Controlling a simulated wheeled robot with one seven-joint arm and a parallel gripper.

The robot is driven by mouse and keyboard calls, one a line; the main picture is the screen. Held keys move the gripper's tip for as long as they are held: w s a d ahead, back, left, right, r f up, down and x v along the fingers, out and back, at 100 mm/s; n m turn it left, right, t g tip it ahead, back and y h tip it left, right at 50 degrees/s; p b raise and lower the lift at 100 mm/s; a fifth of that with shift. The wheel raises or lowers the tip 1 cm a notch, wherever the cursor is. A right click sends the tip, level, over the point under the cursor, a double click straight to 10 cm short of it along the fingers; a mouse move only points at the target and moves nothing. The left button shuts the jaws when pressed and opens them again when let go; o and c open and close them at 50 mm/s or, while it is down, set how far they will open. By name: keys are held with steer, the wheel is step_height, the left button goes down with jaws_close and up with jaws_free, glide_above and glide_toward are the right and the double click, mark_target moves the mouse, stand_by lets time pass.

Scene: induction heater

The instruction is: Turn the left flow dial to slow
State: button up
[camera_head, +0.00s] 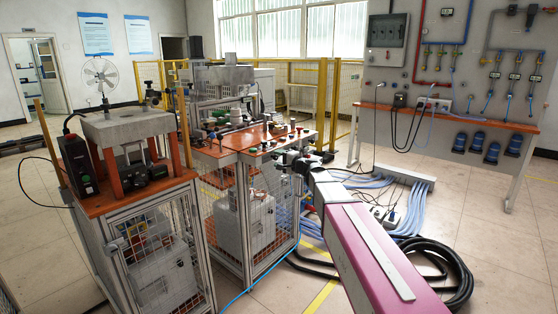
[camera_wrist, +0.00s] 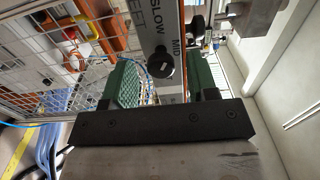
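In the wrist view, a black round dial (camera_wrist: 160,64) sits on a pale panel strip (camera_wrist: 170,22) printed with SLOW and MID. Its pointer setting is too small to tell. My gripper (camera_wrist: 165,78) is open, with one green-padded finger on each side of the dial's line. The dial shows in the gap between the fingers, and I see no contact; how deep it lies between them I cannot tell. In the head view, my gripper (camera_head: 292,160) is at the right end of the workstation's orange top (camera_head: 232,139), and the dial cannot be made out there.
A grey block (camera_wrist: 255,15) is close beyond the right finger in the wrist view. A wire mesh guard (camera_wrist: 45,60) is on the left. In the head view, a second station (camera_head: 135,122) stands left, and hoses (camera_head: 455,285) lie on the floor.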

steer(key=v, duration=1)
steer(key=shift+s+d, duration=0.25)
steer(key=shift+d, duration=0.05)
steer(key=s+d+f+n+g+h, duration=0.1)
steer(key=s+f+n+g+h, duration=0.15)
steer(key=s+f, duration=0.5)
steer(key=s+d+f+n+g+h, duration=0.25)
steer(key=s+f+g, duration=0.2)
steer(key=f, duration=0.65)
steer(key=s+d+f+n+g+h, duration=0.1)
steer(key=s+d+f+g+h, duration=0.1)
steer(key=s+d+f+h, duration=0.2)
steer(key=s+d+f+n+g+h, duration=0.1)
steer(key=s+d+f+h, duration=0.4)
steer(key=s, duration=0.5)
step_height(320, 180, down, 2)
steer(key=shift+s+d+g, duration=0.35)
steer(key=shift+d+g, duration=0.15)
steer(key=shift+d, duration=0.3)
steer(key=shift+w, duration=0.15)
